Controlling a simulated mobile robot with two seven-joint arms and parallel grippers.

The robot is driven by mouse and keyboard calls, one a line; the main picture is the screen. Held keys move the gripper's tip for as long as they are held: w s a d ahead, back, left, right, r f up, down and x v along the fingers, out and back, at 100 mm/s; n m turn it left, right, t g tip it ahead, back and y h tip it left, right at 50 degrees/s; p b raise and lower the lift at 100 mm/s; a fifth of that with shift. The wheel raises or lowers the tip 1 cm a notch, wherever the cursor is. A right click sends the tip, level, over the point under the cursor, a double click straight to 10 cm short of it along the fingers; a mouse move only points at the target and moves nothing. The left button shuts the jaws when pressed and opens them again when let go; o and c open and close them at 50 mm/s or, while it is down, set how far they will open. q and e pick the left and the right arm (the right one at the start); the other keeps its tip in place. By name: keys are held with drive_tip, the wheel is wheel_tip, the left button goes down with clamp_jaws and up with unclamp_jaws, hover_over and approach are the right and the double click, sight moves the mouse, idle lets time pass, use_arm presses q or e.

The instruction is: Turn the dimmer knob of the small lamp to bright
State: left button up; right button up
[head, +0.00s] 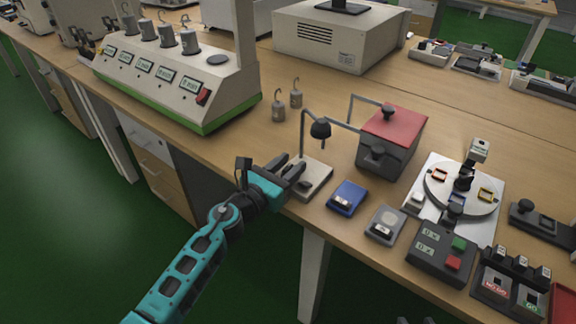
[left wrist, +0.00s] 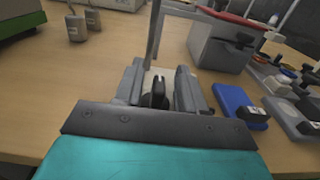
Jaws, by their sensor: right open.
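The small lamp has a thin bent post with a dark shade (head: 320,129) over a light base (head: 318,178) at the table's front edge. My left gripper (head: 287,168) is at the near left side of this base, jaws apart. In the left wrist view, the black dimmer knob (left wrist: 160,93) shows between the two fingers of my left gripper (left wrist: 160,85), with gaps on both sides. I cannot tell the knob's setting. Dark tips of my right gripper (head: 416,320) barely show at the bottom edge of the head view, away from the lamp.
A grey box with a red lid (head: 394,129) stands right of the lamp. A blue device (head: 347,198) and a grey one (head: 386,225) lie along the front edge. Hooked weights (head: 279,110) stand behind the lamp. A large test machine (head: 175,85) fills the left.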

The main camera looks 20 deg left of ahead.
use_arm(q)
drive_tip(key=shift+c, duration=0.4)
drive_tip(key=c, duration=0.3)
clamp_jaws()
drive_tip(key=shift+y, duration=0.3)
drive_tip(key=shift+n+t+y, duration=0.3)
drive_tip(key=shift+n+y, duration=0.6)
drive_tip(key=shift+y, duration=0.2)
drive_tip(key=shift+n+y, duration=1.4)
drive_tip(key=shift+y, duration=0.8)
